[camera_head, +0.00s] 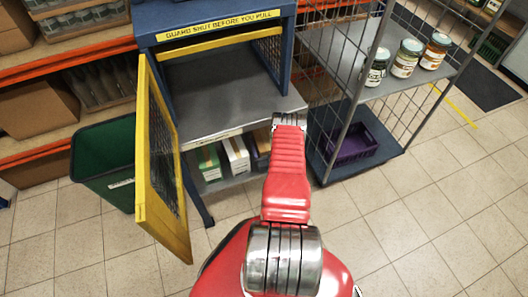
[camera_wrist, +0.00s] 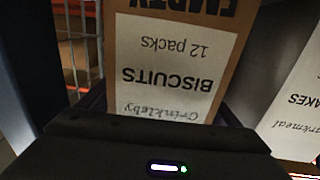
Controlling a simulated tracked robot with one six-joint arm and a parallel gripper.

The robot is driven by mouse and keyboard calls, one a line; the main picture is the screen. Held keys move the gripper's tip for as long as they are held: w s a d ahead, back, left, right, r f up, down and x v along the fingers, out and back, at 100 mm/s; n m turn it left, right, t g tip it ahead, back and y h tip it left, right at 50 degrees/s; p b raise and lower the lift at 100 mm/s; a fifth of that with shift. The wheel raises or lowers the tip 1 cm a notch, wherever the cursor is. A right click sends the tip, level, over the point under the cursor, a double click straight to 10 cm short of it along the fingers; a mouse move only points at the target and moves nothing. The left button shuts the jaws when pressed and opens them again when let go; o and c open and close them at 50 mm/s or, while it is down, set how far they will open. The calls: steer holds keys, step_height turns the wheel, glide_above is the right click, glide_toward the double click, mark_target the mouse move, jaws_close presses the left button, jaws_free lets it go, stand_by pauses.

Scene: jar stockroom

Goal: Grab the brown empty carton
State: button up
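In the wrist view a brown carton (camera_wrist: 228,50) stands right in front of my gripper (camera_wrist: 160,125). Its white label (camera_wrist: 165,65) reads upside down "BISCUITS", "12 packs" and "Crinkleby", with "EMPTY" printed on the brown board. The gripper's dark body hides the carton's near part. Its fingers are not clear, so I cannot tell whether they touch the carton. In the head view my red arm reaches to the workbench's front edge, and its end is hidden there. A brownish carton (camera_head: 262,138) partly shows on the lower shelf beside the arm.
Another labelled carton (camera_wrist: 294,100) stands close at right in the wrist view. On the lower shelf are a green carton (camera_head: 209,162) and a white carton (camera_head: 236,156). A yellow guard door (camera_head: 160,165) hangs open at left. A wire cage trolley (camera_head: 355,115) stands at right.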

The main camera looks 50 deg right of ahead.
mark_target(266, 140)
steer(key=c, duration=1.3)
steer(key=shift+r, duration=0.15)
steer(key=shift+r, duration=0.6)
steer(key=shift+s+a+r, duration=0.15)
steer(key=shift+s+r, duration=0.1)
steer(key=shift+r, duration=0.25)
steer(key=shift+s+a+r, duration=0.15)
steer(key=shift+s+r, duration=0.1)
steer(key=shift+r, duration=0.2)
steer(key=v, duration=1.7)
